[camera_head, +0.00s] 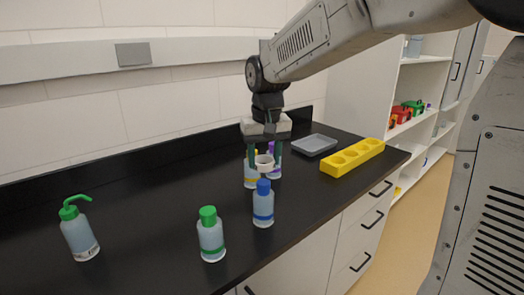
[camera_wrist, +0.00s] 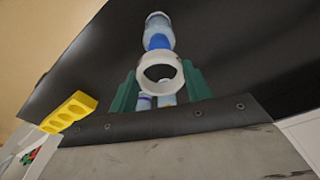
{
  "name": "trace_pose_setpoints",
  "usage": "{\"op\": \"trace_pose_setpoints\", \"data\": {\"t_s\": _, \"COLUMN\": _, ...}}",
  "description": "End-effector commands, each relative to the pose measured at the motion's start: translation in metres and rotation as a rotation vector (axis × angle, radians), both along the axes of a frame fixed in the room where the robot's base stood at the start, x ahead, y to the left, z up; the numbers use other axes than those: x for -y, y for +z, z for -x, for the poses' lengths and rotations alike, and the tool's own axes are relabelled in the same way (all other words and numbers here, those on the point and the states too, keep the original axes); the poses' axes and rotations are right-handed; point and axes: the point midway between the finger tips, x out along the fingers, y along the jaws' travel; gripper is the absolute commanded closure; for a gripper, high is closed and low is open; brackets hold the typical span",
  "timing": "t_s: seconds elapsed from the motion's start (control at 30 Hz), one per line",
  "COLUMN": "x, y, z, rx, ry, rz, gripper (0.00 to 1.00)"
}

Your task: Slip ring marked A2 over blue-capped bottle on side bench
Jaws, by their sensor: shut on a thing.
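My gripper (camera_head: 264,158) points down over the black bench and is shut on a white ring (camera_head: 264,163). In the wrist view the ring (camera_wrist: 159,60) sits between the green fingers of my gripper (camera_wrist: 160,88). No marking on the ring is readable. The blue-capped bottle (camera_head: 263,207) stands upright on the bench, and its cap is just below and in front of the ring in the head view. In the wrist view the bottle (camera_wrist: 159,27) shows beyond the ring, its cap beside the ring's far edge. The ring is not around the bottle.
A yellow-banded bottle (camera_head: 250,175) and a purple-capped bottle (camera_head: 274,168) stand behind the ring. A green-capped bottle (camera_head: 211,236) and a wash bottle (camera_head: 80,232) stand left. A grey tray (camera_head: 314,145) and yellow rack (camera_head: 352,158) are at right. The bench's left middle is clear.

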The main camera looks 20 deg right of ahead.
Motion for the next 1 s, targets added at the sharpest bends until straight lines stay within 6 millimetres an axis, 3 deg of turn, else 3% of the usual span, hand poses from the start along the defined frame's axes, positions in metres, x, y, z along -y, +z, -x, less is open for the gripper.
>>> {"op": "trace_pose_setpoints", "data": {"t_s": 0.6, "x": -0.003, "y": -0.047, "z": 0.000, "rx": 0.000, "ry": 0.004, "rz": 0.000, "gripper": 0.73}}
{"op": "trace_pose_setpoints", "data": {"t_s": 1.0, "x": -0.003, "y": -0.055, "z": 0.000, "rx": 0.000, "ry": 0.004, "rz": 0.000, "gripper": 0.73}}
